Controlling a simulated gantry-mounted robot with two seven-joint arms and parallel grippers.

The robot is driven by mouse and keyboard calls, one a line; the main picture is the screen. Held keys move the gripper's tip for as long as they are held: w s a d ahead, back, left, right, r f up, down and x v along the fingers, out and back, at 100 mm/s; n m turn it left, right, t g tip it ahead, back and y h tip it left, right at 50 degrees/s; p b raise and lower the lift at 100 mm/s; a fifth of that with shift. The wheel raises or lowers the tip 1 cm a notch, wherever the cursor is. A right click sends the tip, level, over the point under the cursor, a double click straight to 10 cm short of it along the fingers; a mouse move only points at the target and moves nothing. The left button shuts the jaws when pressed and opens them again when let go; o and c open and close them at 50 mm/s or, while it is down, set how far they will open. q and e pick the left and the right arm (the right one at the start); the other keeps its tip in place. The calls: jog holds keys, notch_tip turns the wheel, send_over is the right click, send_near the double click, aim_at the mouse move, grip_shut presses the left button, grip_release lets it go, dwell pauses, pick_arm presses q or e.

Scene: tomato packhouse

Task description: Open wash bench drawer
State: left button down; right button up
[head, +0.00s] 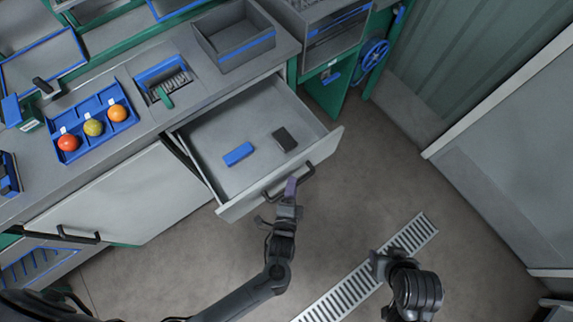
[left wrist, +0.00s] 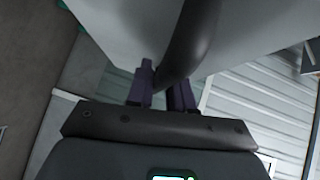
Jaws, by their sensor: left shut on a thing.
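The wash bench drawer (head: 240,203) is pulled well out from the grey bench, so its inside shows. A blue block (head: 238,154) and a dark block (head: 284,140) lie apart on its floor. My left gripper (head: 290,188) is at the drawer front, shut on the dark bar handle (head: 306,173). In the left wrist view the handle (left wrist: 192,38) runs between the purple fingers of the left gripper (left wrist: 165,88), close to the pale drawer front. My right gripper (head: 382,262) is away from the drawer, over the floor; its fingers are not clear.
On the bench (head: 206,92) are a blue tray (head: 88,112) with three tomatoes, a grey bin (head: 236,60) and a sink-like recess with a green-handled brush (head: 165,97). A closed cabinet front (head: 120,200) is left of the drawer. Floor with a drain grate (head: 355,290) is clear ahead.

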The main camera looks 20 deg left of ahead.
pick_arm(q)
jog(key=shift+s+d, duration=0.2)
jog(key=shift+d, duration=0.1)
jog(key=c, duration=1.1)
grip_release()
jog(key=s, duration=0.3)
jog(key=s+d+r+p, duration=0.1)
jog(key=s, duration=0.3)
jog(key=s+p, duration=0.1)
jog(key=s, duration=0.2)
jog(key=shift+s+d+r, duration=0.2)
jog(key=shift+s+r, duration=0.1)
